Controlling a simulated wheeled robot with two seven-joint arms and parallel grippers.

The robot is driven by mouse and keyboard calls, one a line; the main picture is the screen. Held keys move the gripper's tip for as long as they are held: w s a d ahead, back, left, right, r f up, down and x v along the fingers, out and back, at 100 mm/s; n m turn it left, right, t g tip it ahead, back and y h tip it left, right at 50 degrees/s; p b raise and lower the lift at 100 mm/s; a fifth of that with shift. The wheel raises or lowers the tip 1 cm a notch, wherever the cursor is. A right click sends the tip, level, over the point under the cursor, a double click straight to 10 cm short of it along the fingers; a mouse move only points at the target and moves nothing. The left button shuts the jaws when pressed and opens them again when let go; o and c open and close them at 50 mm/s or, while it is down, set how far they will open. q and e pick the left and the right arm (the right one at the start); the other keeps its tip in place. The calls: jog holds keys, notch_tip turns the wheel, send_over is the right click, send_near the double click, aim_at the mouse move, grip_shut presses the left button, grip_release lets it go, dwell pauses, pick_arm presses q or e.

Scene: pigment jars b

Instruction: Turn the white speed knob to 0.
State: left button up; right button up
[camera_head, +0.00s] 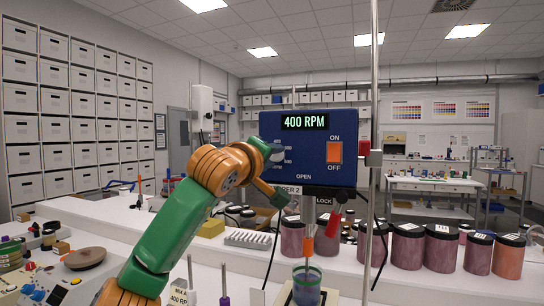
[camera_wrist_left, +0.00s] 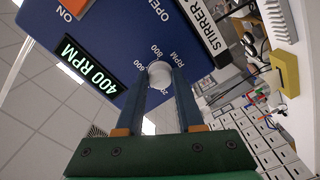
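The blue stirrer box (camera_head: 307,170) has a display reading 400 RPM (camera_head: 305,122) and an orange ON/OFF switch (camera_head: 335,152). My left gripper (camera_head: 280,154) is at the left part of its front. In the left wrist view, the white speed knob (camera_wrist_left: 160,73) sits between the fingertips of my left gripper (camera_wrist_left: 160,80). The fingers flank it closely and it fills the gap, so they look shut on it. Dial marks including 600 and 800 show around the knob; its pointer cannot be made out. My right gripper is not in view.
A metal stand rod (camera_head: 374,120) rises right of the box. A beaker (camera_head: 306,286) stands below the stirrer. Several pigment jars (camera_head: 407,246) line the bench at right. A white rack (camera_head: 249,239) and a yellow block (camera_head: 211,228) lie behind my left arm.

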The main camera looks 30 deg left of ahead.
pick_arm(q)
grip_shut()
jog(key=shift+n, duration=0.3)
jog(key=n, duration=0.4)
jog(key=shift+n, duration=0.4)
jog(key=n+b, duration=0.1)
jog(key=n, duration=1.7)
jog(key=shift+a, duration=0.1)
jog(key=shift+r+n, duration=0.1)
jog(key=shift+n, duration=0.3)
